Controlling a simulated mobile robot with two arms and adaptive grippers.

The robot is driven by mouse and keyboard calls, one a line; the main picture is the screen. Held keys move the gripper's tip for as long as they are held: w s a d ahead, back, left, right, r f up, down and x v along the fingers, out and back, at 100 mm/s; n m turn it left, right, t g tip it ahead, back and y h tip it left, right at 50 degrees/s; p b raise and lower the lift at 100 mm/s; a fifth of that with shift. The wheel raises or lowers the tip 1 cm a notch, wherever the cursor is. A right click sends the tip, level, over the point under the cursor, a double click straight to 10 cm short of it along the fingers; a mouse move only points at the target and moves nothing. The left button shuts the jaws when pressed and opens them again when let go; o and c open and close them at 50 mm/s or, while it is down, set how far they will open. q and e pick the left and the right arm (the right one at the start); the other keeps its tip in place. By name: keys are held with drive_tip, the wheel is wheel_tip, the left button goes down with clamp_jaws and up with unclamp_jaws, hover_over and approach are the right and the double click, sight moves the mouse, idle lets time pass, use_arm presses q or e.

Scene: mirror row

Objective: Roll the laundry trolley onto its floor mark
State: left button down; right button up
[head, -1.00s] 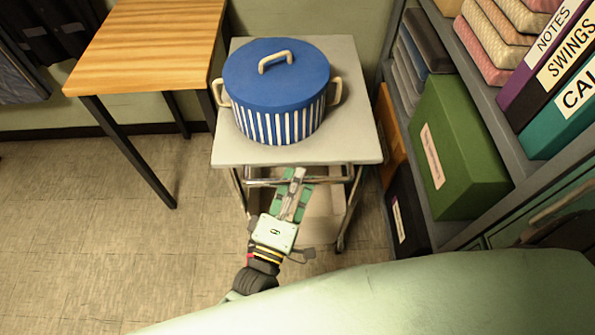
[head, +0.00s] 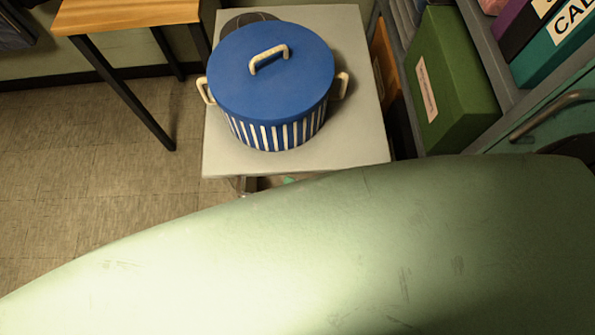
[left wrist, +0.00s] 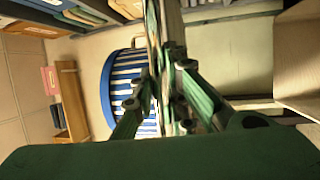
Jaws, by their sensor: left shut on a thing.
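The laundry trolley (head: 345,140) is a cart with a pale grey top, in the upper middle of the head view. A blue lidded pot (head: 270,75) with white stripes and cream handles stands on it. The pot also shows in the left wrist view (left wrist: 126,68). My left gripper (left wrist: 165,100) is shut on the trolley's handle bar at its near side. A large pale green surface hides most of this gripper and the trolley's lower part in the head view. My right gripper is not in view. I see no floor mark.
A wooden-topped table (head: 130,12) with dark legs stands left of the trolley. A grey shelf unit with a green box (head: 450,75) stands close on the right. A dark round thing (head: 245,20) shows behind the pot. Tiled floor (head: 80,190) is clear on the left.

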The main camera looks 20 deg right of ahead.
use_arm(q)
drive_tip(key=shift+s, duration=0.15)
drive_tip(key=c, duration=1.7)
unclamp_jaws()
drive_tip(key=shift+c, duration=0.2)
drive_tip(key=v, duration=1.2)
